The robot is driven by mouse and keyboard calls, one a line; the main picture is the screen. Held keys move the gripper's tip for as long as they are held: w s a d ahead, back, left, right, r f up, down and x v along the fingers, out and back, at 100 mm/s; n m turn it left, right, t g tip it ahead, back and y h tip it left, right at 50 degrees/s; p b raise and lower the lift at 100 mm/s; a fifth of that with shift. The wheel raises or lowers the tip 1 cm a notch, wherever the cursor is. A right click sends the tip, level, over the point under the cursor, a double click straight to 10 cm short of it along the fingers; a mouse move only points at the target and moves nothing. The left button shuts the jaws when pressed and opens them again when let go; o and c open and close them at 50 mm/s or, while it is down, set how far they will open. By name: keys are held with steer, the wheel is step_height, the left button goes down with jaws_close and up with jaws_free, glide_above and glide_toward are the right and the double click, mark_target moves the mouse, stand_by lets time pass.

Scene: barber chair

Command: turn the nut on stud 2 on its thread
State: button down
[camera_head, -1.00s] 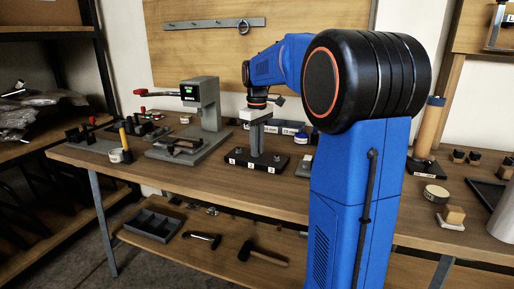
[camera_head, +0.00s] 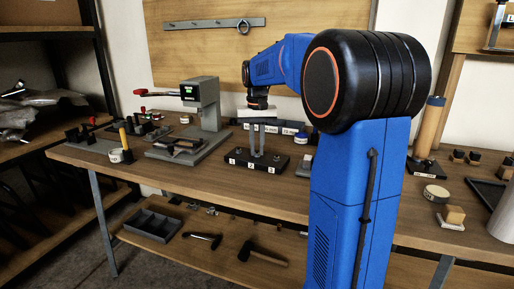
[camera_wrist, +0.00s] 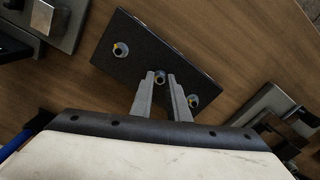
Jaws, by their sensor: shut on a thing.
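The black stud plate (camera_head: 246,163) lies on the bench with labels 1, 2 and 3 along its front edge. It also shows in the wrist view (camera_wrist: 137,62), where three studs with metal nuts stand in a row. The nut on stud 2 (camera_wrist: 160,75) is the middle one, with a yellow mark. My gripper (camera_wrist: 161,80) points down at the plate and is shut on this nut, one finger on each side. In the head view my gripper (camera_head: 257,153) stands over the plate's middle; the nut is too small to make out there.
The outer nuts (camera_wrist: 120,50) and (camera_wrist: 193,101) sit close by on the same plate. A grey press-like stand (camera_head: 206,110) is left of the plate. A grey block fixture (camera_wrist: 273,108) lies on the wrist view's right. Bare bench lies in front of the plate.

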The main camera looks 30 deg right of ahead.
mark_target(257, 153)
steer(key=shift+m, duration=0.7)
steer(key=c, duration=1.7)
jaws_free()
step_height(257, 153, up, 18)
steer(key=shift+f, duration=0.25)
